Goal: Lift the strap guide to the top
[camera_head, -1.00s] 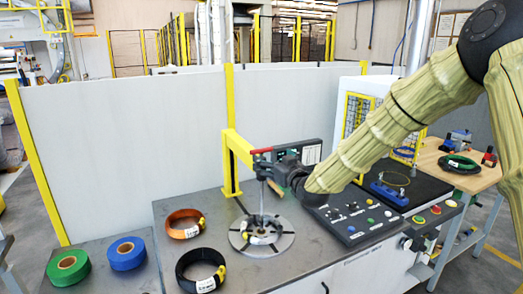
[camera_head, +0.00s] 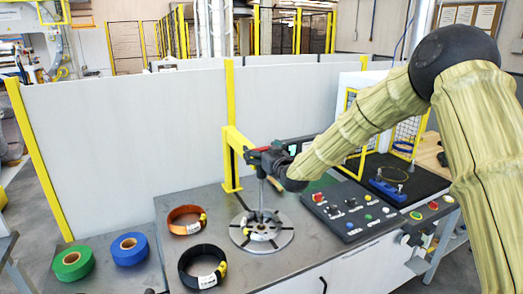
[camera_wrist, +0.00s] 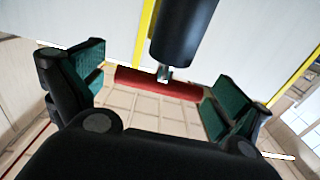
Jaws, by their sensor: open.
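What looks like the strap guide is a red bar (camera_head: 250,152) beside the yellow post, above the round turntable (camera_head: 240,236). It also shows in the wrist view as a red bar (camera_wrist: 165,85) lying across the gap between my fingers. My gripper (camera_head: 262,158) is right at it, with its fingers hard to make out there. In the wrist view my gripper (camera_wrist: 157,90) is open, with green-padded fingers apart on both sides of the bar. I cannot tell whether a pad touches it. A black cylinder (camera_wrist: 185,30) hangs at the top of that view.
A yellow post (camera_head: 230,160) stands behind the turntable. Orange (camera_head: 176,225) and black (camera_head: 187,262) coils lie left of it, with green (camera_head: 72,274) and blue (camera_head: 115,257) rolls farther left. A button panel (camera_head: 350,215) is at right. A white partition (camera_head: 120,130) stands behind.

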